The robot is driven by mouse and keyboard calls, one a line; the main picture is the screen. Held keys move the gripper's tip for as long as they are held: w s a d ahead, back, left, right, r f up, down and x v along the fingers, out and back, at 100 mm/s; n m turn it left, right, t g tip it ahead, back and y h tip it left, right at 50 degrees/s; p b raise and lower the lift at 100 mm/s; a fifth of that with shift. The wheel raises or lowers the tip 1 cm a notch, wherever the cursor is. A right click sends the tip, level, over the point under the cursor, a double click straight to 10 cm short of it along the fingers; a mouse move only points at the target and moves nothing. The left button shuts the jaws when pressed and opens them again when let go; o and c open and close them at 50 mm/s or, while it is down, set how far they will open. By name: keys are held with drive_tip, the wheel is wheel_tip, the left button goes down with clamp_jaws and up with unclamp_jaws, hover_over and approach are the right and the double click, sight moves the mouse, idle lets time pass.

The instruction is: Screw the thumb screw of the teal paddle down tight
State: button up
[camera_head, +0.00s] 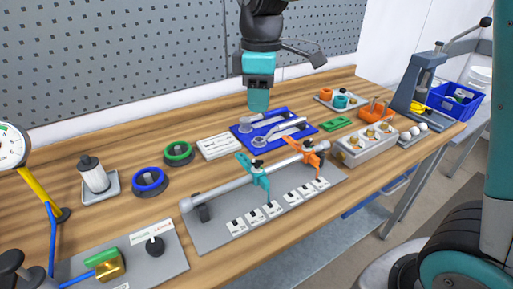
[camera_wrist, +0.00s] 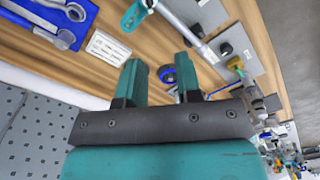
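The teal paddle (camera_head: 262,183) is clamped on a grey shaft (camera_head: 221,187) that lies across a grey base plate. Its small black thumb screw (camera_head: 257,163) stands on top of the clamp; how far it is screwed in cannot be seen. In the wrist view the teal paddle (camera_wrist: 134,15) shows at the top edge, partly cut off. My gripper (camera_head: 258,100) hangs above the blue tool tray, behind and above the paddle, touching nothing visible. In the wrist view its two teal fingers (camera_wrist: 159,82) are apart with nothing between them.
An orange paddle (camera_head: 310,152) sits on the same shaft, to the right. The blue tray (camera_head: 243,140) with wrenches lies behind the shaft. Several white labelled tiles line the front of the base plate (camera_head: 205,238). A grey block with brass knobs (camera_head: 362,151) stands at right.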

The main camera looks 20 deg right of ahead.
sight(257, 160)
drive_tip(key=shift+n, duration=0.3)
drive_tip(key=f, duration=0.5)
drive_tip(key=w+f+p, duration=0.1)
drive_tip(key=f, duration=0.5)
drive_tip(key=w+f+p, duration=0.1)
drive_tip(key=f, duration=0.5)
drive_tip(key=shift+d, duration=0.2)
clamp_jaws()
